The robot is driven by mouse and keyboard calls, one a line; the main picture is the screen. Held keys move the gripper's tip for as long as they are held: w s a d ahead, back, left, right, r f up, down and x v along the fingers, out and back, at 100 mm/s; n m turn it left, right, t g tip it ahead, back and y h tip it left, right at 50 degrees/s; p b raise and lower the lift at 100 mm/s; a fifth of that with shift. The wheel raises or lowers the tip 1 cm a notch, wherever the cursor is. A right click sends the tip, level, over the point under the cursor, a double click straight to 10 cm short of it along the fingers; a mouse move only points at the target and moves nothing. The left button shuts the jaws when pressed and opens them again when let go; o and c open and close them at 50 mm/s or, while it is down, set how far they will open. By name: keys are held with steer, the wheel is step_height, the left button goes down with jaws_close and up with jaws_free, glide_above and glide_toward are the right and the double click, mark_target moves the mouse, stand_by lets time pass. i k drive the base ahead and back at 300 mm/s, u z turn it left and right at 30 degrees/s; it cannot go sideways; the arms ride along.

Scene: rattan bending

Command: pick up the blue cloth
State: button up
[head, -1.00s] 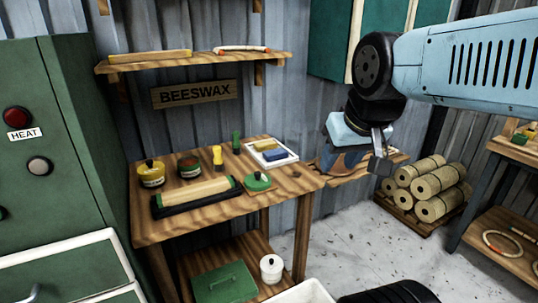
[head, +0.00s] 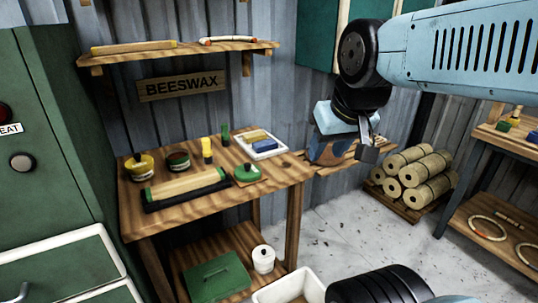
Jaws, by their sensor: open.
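A small blue folded piece, which looks like the blue cloth (head: 265,145), lies in a white tray (head: 274,154) at the back right of the wooden table. A yellow piece (head: 254,135) lies behind it in the same tray. My gripper (head: 348,153) hangs to the right of the table, pointing down, open and apart from the cloth. I see nothing between its fingers.
A wall shelf (head: 180,53) overhangs the back. Rolled bundles (head: 412,176) stack at right. Grey floor (head: 340,225) is partly clear.

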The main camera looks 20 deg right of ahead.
mark_target(269, 143)
steer(key=u, duration=1.2)
steer(key=k, duration=0.85)
steer(key=z, duration=0.7)
steer(key=i, duration=1)
